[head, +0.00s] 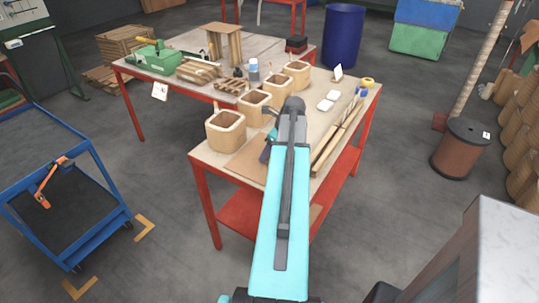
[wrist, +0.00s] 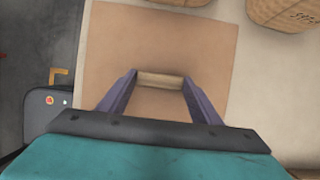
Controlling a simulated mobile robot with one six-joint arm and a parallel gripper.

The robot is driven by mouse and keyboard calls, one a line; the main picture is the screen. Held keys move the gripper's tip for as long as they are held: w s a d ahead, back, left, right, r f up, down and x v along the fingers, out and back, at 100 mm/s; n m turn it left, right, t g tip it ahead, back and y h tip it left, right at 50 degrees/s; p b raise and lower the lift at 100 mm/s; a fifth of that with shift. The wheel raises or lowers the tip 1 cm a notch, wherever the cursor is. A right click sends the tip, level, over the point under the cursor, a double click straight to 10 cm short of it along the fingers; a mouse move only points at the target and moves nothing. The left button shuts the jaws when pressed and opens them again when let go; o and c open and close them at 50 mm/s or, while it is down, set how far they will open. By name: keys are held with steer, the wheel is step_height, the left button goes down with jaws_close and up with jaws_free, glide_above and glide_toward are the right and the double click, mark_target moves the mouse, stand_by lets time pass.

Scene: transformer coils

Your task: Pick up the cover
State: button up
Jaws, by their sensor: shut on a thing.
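The cover, as I take it, is a flat brown square sheet (wrist: 205,50) with a short pale wooden bar (wrist: 160,79) across its middle. My gripper (wrist: 160,80) is shut on this bar, with one purple-grey finger at each end. The sheet (head: 246,160) also shows in the head view, at the near end of the workbench, left of my arm. I cannot tell whether it rests on the bench or is slightly raised. The near part of the sheet is hidden by my gripper, and the head view hides the grip itself.
Several open-topped tan coils (head: 225,132) stand in a row on the bench (head: 206,160) beyond the sheet. Long wooden strips (head: 336,138) lie to the right of my arm. A blue cart (head: 108,177) stands on the floor at left, and a brown spool (head: 459,150) at right.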

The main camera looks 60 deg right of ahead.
steer(key=shift+r, duration=0.15)
step_height(320, 180, up, 18)
steer(key=b, duration=0.2)
steer(key=shift+b, duration=0.3)
stand_by(0.4)
stand_by(0.7)
steer(key=shift+s, duration=0.1)
